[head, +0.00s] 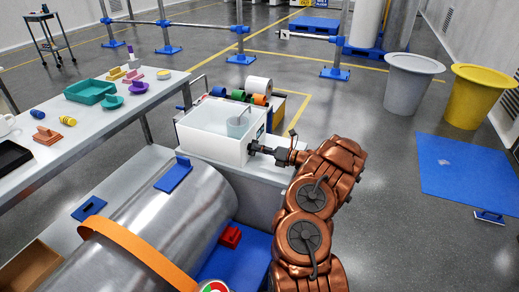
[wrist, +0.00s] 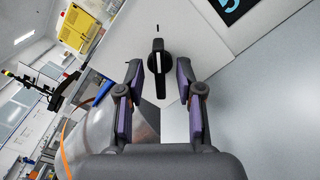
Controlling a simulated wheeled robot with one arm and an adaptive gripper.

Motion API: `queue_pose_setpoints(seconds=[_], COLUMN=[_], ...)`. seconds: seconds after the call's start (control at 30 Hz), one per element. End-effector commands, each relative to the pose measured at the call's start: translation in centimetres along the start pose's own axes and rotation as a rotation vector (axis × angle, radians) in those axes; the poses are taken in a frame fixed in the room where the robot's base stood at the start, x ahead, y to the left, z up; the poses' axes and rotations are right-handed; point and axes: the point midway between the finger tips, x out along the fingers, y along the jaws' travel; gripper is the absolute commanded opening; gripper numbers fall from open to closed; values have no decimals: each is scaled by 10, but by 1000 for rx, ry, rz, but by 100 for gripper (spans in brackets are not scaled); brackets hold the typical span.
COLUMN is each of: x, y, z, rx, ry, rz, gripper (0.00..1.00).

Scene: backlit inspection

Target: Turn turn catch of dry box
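The dry box (head: 208,146) is a white open-looking box with a clear top, standing on a grey bench in the middle of the head view. A bluish beaker (head: 238,127) shows inside it. In the wrist view its white front face (wrist: 215,60) is tilted and carries the turn catch (wrist: 157,68), a black lever with a pale stripe. My gripper (head: 256,148) is at the box's right side. In the wrist view my gripper (wrist: 160,90) is open, its two purple-padded fingers on either side of the catch, with gaps visible. Contact is not seen.
A large metal cylinder (head: 150,235) with an orange band lies front left. Coloured rolls (head: 237,95) stand behind the box. A table with a teal tray (head: 90,91) is at left. Grey (head: 410,85) and yellow (head: 478,98) bins stand right; floor between is clear.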

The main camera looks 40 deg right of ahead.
Motion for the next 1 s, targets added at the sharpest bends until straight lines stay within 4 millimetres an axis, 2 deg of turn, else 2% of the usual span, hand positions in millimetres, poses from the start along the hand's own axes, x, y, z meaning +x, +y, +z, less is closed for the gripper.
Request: queue_pose_setpoints(seconds=[0.23,0.37,0.8,1.0], x=[-1,-10,-89,-112], y=[0,-1,-1,-1], z=[0,0,0,0], rx=[0,0,1,1], ry=[1,0,-3,0], rz=[0,-1,-1,-2], gripper=[36,36,36,36])
